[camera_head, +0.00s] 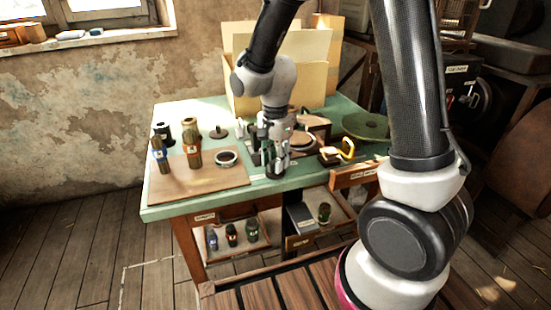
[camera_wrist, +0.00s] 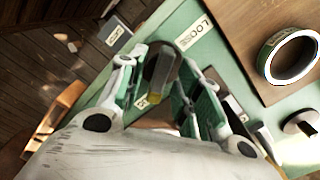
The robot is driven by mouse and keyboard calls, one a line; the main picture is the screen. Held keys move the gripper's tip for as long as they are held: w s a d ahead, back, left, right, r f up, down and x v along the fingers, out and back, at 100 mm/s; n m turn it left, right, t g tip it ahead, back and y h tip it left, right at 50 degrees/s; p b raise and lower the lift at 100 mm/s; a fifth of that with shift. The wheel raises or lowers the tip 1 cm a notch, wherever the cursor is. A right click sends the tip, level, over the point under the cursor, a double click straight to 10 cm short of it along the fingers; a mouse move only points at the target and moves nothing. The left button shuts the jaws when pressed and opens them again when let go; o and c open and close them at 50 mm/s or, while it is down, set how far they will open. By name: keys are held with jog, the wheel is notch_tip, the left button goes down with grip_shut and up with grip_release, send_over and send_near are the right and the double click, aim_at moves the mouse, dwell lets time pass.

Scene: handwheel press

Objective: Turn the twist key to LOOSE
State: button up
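The twist key (camera_wrist: 162,68) is a dark knob with a yellow mark at its lower end in the wrist view. A white label reading LOOSE (camera_wrist: 194,33) lies above and right of it. Another small label (camera_wrist: 142,101), too small to read, lies below it, near the yellow mark. My gripper (camera_wrist: 168,78) has its two green-and-white fingers apart, one on each side of the key. A gap shows on the right side; contact on the left cannot be told. In the head view my gripper (camera_head: 277,158) points down at the table's front edge and mostly hides the key.
The green table (camera_head: 160,205) holds a brown board (camera_head: 212,180) with brushes and a ring (camera_head: 227,158). Right of my gripper are a yellow-handled thing (camera_head: 347,148) and a green disc (camera_head: 366,126). Open drawers (camera_head: 325,217) jut out below the front edge.

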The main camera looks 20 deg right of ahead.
grip_shut()
jog(key=shift+n, duration=0.3)
